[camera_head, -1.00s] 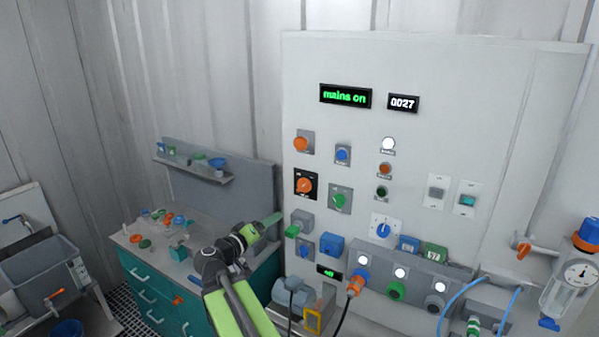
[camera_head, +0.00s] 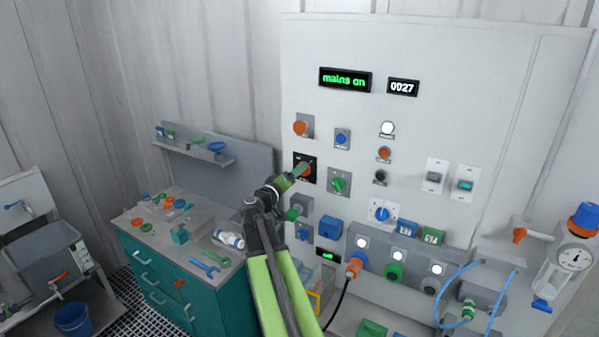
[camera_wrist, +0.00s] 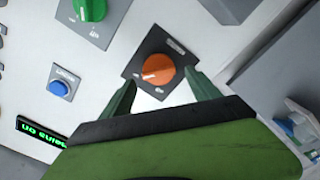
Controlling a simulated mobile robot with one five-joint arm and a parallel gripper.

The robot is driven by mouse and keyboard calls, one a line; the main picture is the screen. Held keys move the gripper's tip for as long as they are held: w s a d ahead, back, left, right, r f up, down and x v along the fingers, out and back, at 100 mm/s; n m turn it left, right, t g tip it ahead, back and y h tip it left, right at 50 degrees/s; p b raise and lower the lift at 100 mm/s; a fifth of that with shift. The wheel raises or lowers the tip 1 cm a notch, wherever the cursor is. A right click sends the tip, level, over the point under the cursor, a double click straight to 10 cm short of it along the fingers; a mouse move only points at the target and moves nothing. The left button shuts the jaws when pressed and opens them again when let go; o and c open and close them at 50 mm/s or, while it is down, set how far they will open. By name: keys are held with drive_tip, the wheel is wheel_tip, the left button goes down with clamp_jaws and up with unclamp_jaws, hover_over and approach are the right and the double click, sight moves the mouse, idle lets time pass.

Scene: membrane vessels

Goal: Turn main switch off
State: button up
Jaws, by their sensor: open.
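The main switch, an orange knob on a square black plate, is at the left of the panel in the head view (camera_head: 299,158). My gripper (camera_head: 302,173) is in front of it and covers part of it. In the wrist view the orange knob (camera_wrist: 156,68) is near the middle, turned upside down with the whole scene. My gripper's jaws (camera_wrist: 163,83) are open, one tip on each side of the knob's near edge. I cannot tell whether they touch it. The green display (camera_head: 345,80) reads "mains on".
A teal cabinet (camera_head: 158,285) with tools on top stands left of the panel. Blue hoses hang at the right.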

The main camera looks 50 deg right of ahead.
drive_tip(key=shift+x, duration=1.2)
drive_tip(key=shift+c, duration=0.3)
